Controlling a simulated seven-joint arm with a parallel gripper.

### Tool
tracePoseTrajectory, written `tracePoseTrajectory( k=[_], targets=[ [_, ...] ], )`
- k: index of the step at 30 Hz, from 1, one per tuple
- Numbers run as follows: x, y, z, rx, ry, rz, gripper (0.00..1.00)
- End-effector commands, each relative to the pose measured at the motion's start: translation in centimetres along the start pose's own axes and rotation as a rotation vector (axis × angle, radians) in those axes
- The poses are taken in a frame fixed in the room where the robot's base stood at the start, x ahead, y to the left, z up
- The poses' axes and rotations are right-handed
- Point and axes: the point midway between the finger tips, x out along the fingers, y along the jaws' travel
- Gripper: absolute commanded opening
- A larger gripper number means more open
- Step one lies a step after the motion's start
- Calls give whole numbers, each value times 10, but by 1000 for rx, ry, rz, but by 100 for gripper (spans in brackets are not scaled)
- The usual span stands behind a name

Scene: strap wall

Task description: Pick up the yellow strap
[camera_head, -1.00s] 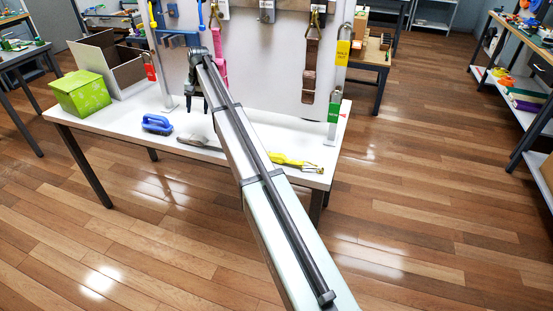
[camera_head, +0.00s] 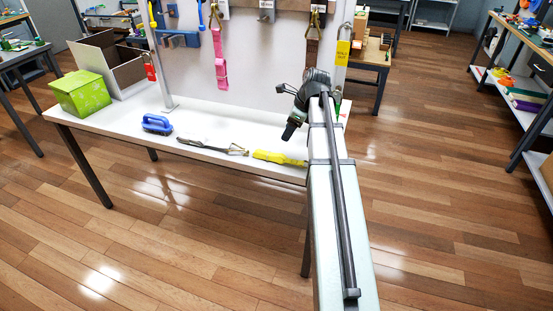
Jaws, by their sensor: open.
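The yellow strap (camera_head: 278,158) lies flat on the white table (camera_head: 215,124) near its front edge, right of the middle. My arm hides the strap's right end. My gripper (camera_head: 289,133) hangs above the table, just behind and above the strap, apart from it. It points down and slightly left, and nothing shows between its fingers. The fingers look small and dark, but the gripper is open and empty.
A dark strap with a buckle (camera_head: 212,147) lies left of the yellow one. A pink strap (camera_head: 220,62) hangs on the upright panel (camera_head: 262,75) behind.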

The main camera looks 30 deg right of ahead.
Motion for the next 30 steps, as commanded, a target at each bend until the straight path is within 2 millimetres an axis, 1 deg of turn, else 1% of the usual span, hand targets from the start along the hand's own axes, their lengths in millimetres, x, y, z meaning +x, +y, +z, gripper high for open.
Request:
tracePoseTrajectory(
  k=[1,5,8,15,21,24,30],
  targets=[
    [-3,4,-8,37,-2,-5,56],
    [-3,5,-14,84,-4,-8,56],
    [7,5,-14,90,-3,-6,56],
    [43,5,-13,86,-3,-7,56],
    [68,4,-13,85,-3,-7,56],
    [76,4,-12,85,-4,-8,56],
    [82,4,-12,84,-4,-9,56]
  ],
)
